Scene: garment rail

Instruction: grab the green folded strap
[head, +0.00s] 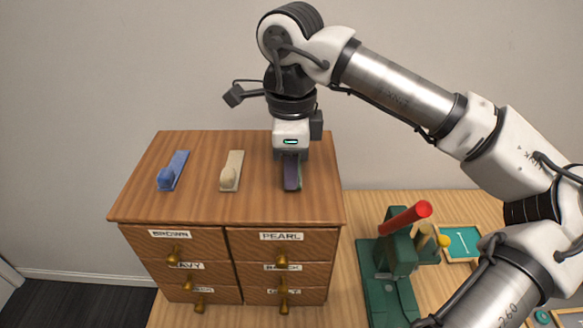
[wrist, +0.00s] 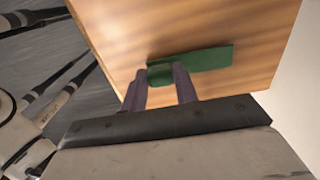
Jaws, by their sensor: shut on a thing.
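The green folded strap (wrist: 207,60) lies on the wooden cabinet top, seen in the wrist view between and beyond my fingers. My gripper (wrist: 166,82) points down at it, with its two fingers on either side of the strap's near end, shut on it. In the head view my gripper (head: 291,184) is over the right part of the cabinet top, and its fingers hide most of the strap; only a thin green edge shows beside them. I cannot tell whether the strap is clear of the surface.
A blue folded strap (head: 173,170) and a beige one (head: 232,171) lie left of my gripper on the cabinet top (head: 205,207). Labelled drawers with brass knobs (head: 283,262) face front. A green press with a red handle (head: 405,217) stands on the lower table at right.

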